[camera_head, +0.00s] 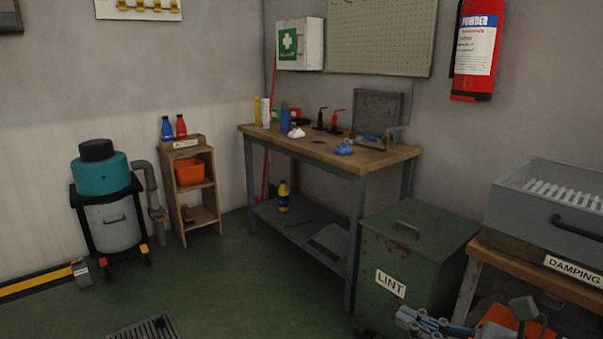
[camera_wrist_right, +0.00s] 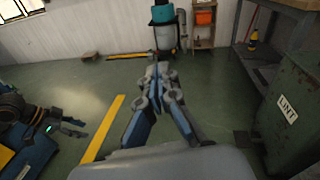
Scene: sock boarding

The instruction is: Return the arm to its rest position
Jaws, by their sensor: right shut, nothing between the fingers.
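My right gripper (camera_head: 424,322) shows at the bottom right of the head view, in front of the green lint bin. Its grey and blue fingers are shut, with nothing between them. In the right wrist view the same gripper (camera_wrist_right: 160,68) points away over open floor, its fingertips together and touching nothing. My left gripper does not show in the head view. A dark arm end with finger-like parts (camera_wrist_right: 72,128) shows at the left of the wrist view; I cannot tell its jaw state.
The green lint bin (camera_head: 420,236) stands close by my right gripper. The damping box (camera_head: 545,215) sits on a wooden stand at the right. The workbench (camera_head: 300,147) holds bottles and small tools. The green floor (camera_head: 230,280) at left is mostly clear.

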